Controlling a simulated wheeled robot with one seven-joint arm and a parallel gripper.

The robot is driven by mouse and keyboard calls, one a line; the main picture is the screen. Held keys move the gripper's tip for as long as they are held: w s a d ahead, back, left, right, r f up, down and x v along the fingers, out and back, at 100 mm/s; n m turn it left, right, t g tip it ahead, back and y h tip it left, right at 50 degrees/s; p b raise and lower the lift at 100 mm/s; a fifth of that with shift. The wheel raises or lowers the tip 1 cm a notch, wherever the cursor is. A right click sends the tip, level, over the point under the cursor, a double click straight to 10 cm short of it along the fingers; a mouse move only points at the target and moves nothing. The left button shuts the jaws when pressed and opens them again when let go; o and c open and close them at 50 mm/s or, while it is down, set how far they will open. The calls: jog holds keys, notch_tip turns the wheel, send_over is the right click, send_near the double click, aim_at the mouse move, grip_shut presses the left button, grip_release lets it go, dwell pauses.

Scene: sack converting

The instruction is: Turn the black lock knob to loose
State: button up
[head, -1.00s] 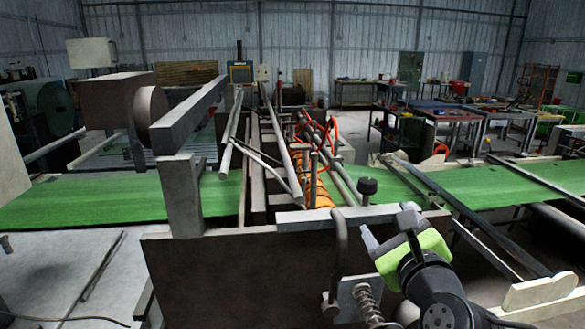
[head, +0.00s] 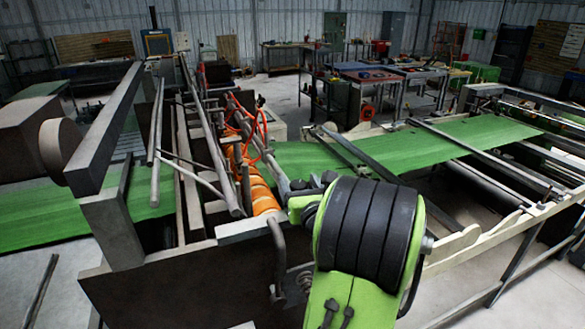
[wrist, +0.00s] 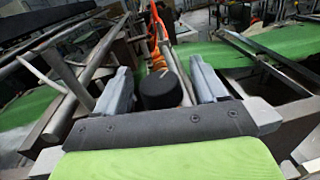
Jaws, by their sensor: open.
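The black lock knob (wrist: 160,91) shows in the wrist view as a dark round cap between the two grey fingers of my gripper (wrist: 160,70). The gripper is open, with one finger on each side of the knob and a gap visible on both sides. I cannot tell how far down the fingers reach beside it. In the head view my green and black arm hides the knob and the fingertips. The knob's turn position cannot be read.
A green web (head: 400,150) runs across the machine. Orange rollers (head: 258,190), orange hoses (head: 262,128) and grey bars (head: 210,130) lie just beyond the arm. A bent dark handle (head: 277,255) stands left of the arm. Workbenches (head: 375,75) are farther back.

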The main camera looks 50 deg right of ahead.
jog(key=shift+x, duration=0.95)
jog(key=shift+s+a, duration=0.1)
jog(key=shift+c, duration=0.3)
jog(key=c, duration=0.9)
